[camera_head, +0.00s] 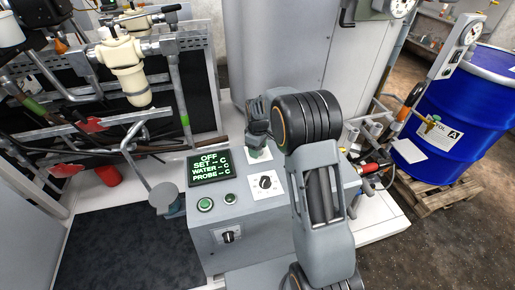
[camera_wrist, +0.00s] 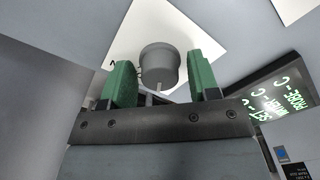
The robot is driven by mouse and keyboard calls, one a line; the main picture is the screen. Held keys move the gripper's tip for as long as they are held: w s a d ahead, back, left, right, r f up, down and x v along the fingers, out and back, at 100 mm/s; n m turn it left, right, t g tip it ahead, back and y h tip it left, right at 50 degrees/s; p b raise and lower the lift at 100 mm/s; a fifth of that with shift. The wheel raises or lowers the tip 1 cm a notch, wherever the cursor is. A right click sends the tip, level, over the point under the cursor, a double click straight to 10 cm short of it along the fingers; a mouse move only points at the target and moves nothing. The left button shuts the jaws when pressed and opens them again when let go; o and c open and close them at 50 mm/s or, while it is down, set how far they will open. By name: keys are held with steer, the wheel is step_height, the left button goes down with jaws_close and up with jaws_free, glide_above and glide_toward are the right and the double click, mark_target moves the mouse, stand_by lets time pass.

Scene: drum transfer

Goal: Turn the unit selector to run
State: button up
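A grey cylindrical knob (camera_wrist: 158,64) stands on a white plate (camera_wrist: 140,33) in the wrist view; I take it as the unit selector, but its label is not readable. My gripper (camera_wrist: 162,80) is open, with one green finger pad on each side of the knob. The left pad appears very close to it, and a narrow gap shows at the right; contact cannot be told. In the head view my gripper (camera_head: 257,143) is over the back of the grey control box, hiding most of this knob. The display (camera_head: 209,167) reads OFF, with dashes for set, water and probe.
On the box are a black dial (camera_head: 265,182) on a white plate, two green buttons (camera_head: 205,204) and a front switch (camera_head: 229,236). A large grey vessel (camera_head: 285,60) rises behind. Pipes and a red-handled fitting (camera_head: 370,168) lie right, before a blue drum (camera_head: 455,115) on a pallet.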

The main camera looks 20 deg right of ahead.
steer(key=shift+o, duration=0.4)
steer(key=shift+r, duration=0.1)
step_height(320, 180, up, 14)
steer(key=shift+f, duration=0.2)
stand_by(0.5)
steer(key=s+m+t, duration=0.3)
steer(key=s+m, duration=0.6)
steer(key=s, duration=1.5)
steer(key=shift+s+a+r+t, duration=0.25)
steer(key=shift+s+r+t, duration=0.05)
steer(key=shift+s+r, duration=0.1)
stand_by(0.4)
